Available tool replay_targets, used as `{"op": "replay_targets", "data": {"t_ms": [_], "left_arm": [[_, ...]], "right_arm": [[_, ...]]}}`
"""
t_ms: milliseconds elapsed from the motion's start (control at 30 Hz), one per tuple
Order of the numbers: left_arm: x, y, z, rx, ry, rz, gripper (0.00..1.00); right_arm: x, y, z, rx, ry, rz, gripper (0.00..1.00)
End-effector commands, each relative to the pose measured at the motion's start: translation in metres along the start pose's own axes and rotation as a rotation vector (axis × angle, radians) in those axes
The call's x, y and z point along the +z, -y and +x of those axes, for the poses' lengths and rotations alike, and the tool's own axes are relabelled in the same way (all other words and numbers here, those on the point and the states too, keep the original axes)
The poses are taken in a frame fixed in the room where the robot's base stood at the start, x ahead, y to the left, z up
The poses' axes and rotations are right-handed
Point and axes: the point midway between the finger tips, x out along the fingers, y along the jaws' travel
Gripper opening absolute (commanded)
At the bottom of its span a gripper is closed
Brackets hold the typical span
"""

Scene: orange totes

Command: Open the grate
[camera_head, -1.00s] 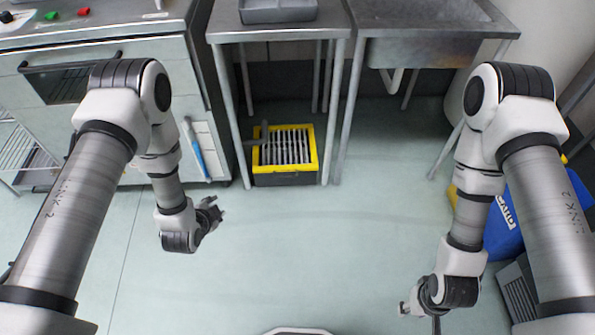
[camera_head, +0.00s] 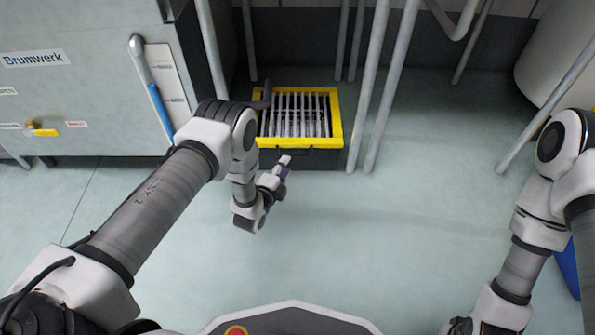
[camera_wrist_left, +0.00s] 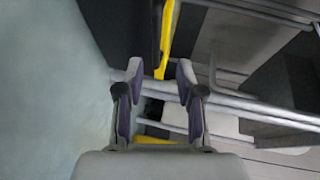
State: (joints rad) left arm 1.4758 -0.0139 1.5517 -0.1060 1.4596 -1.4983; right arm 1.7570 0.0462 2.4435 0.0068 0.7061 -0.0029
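The grate (camera_head: 297,125) is a set of pale bars in a yellow frame (camera_head: 336,120) on top of a dark box on the floor. A dark handle-like piece (camera_head: 266,97) stands at its left side. My left gripper (camera_head: 284,164) is just in front of the box's front edge, apart from the bars as far as I can tell. In the left wrist view my left gripper (camera_wrist_left: 158,72) has its fingers spread with nothing between them, and a yellow edge (camera_wrist_left: 167,40) shows ahead. My right gripper (camera_head: 462,326) is at the bottom edge of the head view, cut off.
Metal table legs (camera_head: 369,90) stand right of the box, with another (camera_head: 212,50) at its left. The floor (camera_head: 400,230) in front is clear.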

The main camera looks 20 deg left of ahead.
Motion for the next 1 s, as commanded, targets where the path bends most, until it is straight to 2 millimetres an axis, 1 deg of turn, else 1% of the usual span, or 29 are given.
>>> {"op": "replay_targets", "data": {"t_ms": [33,167,400,500,600,800,833,867,900,933,1000], "left_arm": [[0.001,-0.009,0.002,0.001,0.0,0.0,0.37],[0.001,-0.008,0.012,0.001,0.0,0.0,0.37],[0.001,-0.011,0.058,0.0,0.0,0.0,0.37],[0.001,-0.009,0.071,0.002,0.0,-0.001,0.37],[0.001,-0.006,0.077,0.004,0.0,-0.001,0.37],[0.001,-0.005,0.078,0.005,0.001,-0.001,0.37],[0.001,-0.005,0.078,0.005,0.001,-0.001,0.3],[0.001,-0.005,0.078,0.005,0.001,-0.001,0.2],[0.001,-0.005,0.077,0.005,0.001,-0.001,0.05],[0.001,-0.005,0.077,0.005,0.001,-0.001,0.0],[0.001,-0.005,0.077,0.005,0.001,-0.001,0.0]], "right_arm": [[-0.001,0.0,0.008,0.0,-0.002,0.0,0.4],[-0.003,0.0,0.014,0.0,-0.008,-0.003,0.4],[-0.013,0.0,0.051,0.004,-0.037,-0.017,0.4],[-0.016,0.0,0.059,0.006,-0.046,-0.021,0.4],[-0.018,0.0,0.061,0.006,-0.051,-0.024,0.4],[-0.018,0.0,0.059,0.006,-0.052,-0.025,0.4],[-0.018,0.0,0.059,0.006,-0.052,-0.025,0.4],[-0.018,0.0,0.059,0.006,-0.052,-0.025,0.4],[-0.018,0.0,0.059,0.006,-0.052,-0.025,0.4],[-0.018,0.0,0.059,0.006,-0.052,-0.025,0.4],[-0.018,0.0,0.059,0.006,-0.051,-0.025,0.4]]}}
